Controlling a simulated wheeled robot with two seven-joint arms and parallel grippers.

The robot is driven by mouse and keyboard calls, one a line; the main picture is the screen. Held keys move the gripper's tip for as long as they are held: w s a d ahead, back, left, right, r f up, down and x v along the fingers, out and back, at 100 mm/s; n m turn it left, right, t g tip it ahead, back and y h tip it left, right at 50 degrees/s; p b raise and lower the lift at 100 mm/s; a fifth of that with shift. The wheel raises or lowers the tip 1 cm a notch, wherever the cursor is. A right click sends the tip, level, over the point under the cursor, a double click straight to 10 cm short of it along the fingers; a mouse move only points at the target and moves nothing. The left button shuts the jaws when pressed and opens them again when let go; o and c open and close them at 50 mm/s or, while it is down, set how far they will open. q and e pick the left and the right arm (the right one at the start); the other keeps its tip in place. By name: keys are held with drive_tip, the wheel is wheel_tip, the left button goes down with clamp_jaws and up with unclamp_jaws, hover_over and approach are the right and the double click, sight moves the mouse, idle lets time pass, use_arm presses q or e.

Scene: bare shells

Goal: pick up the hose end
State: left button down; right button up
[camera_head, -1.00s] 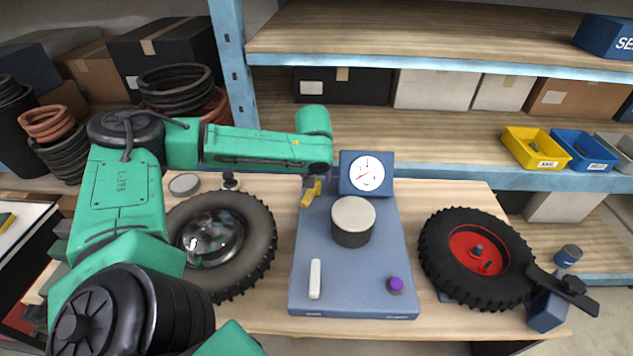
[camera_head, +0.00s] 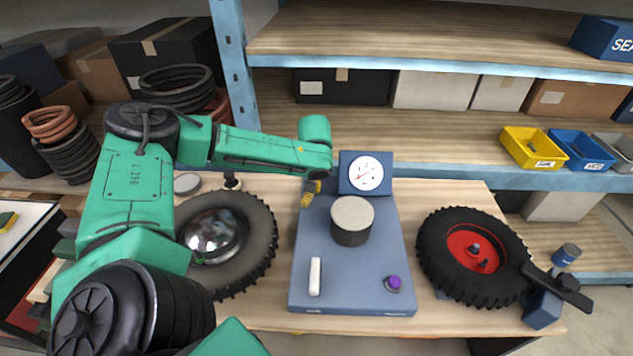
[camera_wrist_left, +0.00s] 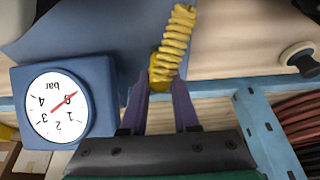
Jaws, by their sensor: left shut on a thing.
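My left gripper (camera_head: 312,180) reaches over the back left corner of the blue pump unit, beside the gauge. It is shut on the yellow coiled hose end (camera_head: 307,198), which shows in the left wrist view (camera_wrist_left: 173,45) as a ribbed coil starting at the fingertips (camera_wrist_left: 161,84). In the head view the fingers are small and partly hidden by the green arm. Where the rest of the hose runs is hard to tell. My right gripper is not in view.
A round gauge in a blue housing (camera_head: 347,185) stands close to the gripper. The pump unit (camera_head: 325,280) carries a dark cylinder with a pale top (camera_head: 352,222). A tyre (camera_head: 262,245) lies at left, a red-rimmed wheel (camera_head: 435,265) at right. Shelves stand behind.

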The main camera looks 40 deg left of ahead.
sight(317, 178)
use_arm(q)
wheel_tip(317, 178, up, 20)
drive_tip(key=b, duration=0.3)
drive_tip(key=shift+f+b, duration=0.25)
drive_tip(key=shift+b, duration=0.05)
drive_tip(key=shift+f, duration=0.15)
idle(0.4)
